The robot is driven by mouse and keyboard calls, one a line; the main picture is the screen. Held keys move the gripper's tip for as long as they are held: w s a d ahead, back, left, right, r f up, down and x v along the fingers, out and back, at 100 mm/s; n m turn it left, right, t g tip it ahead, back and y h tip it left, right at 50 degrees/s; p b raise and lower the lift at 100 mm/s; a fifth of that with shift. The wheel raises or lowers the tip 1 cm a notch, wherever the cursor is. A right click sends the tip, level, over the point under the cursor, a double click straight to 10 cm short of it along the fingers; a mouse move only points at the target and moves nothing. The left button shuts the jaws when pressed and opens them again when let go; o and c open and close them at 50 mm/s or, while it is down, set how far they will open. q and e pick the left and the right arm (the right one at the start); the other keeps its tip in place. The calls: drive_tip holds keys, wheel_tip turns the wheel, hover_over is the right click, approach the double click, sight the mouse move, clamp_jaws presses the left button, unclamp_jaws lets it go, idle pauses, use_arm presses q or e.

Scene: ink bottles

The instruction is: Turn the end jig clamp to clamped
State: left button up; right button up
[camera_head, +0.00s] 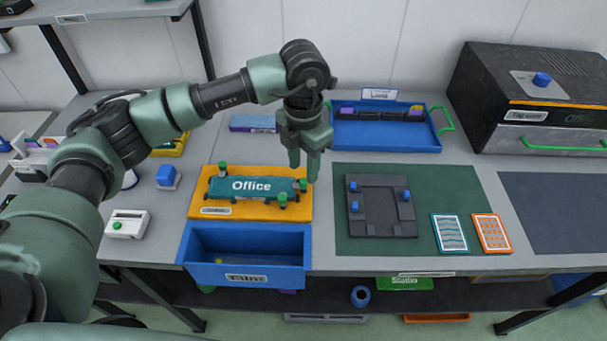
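An orange jig board (207,205) lies on the grey bench, with a teal piece marked "Office" (250,188) on it. Green knobs stand around the teal piece, one at its right end (303,185). I cannot tell from here which knob is the end jig clamp or whether it is clamped. My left gripper (304,172) points down just above and beside the right-end knob. Its fingers are apart and seem to hold nothing. A dark jig (380,207) with blue knobs lies on the green mat. My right gripper is not in view.
A blue bin (245,274) sits at the bench's front edge before the orange board. A blue tray (385,137) is behind. A black case (545,95) stands back right. Patterned cards (450,233) lie on the mat. A white box with a green button (127,224) is at left.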

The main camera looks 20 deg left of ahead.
sight(304, 181)
use_arm(q)
wheel_tip(304, 181, up, 4)
drive_tip(key=shift+r+b, duration=0.2)
drive_tip(key=shift+b, duration=0.1)
idle(0.3)
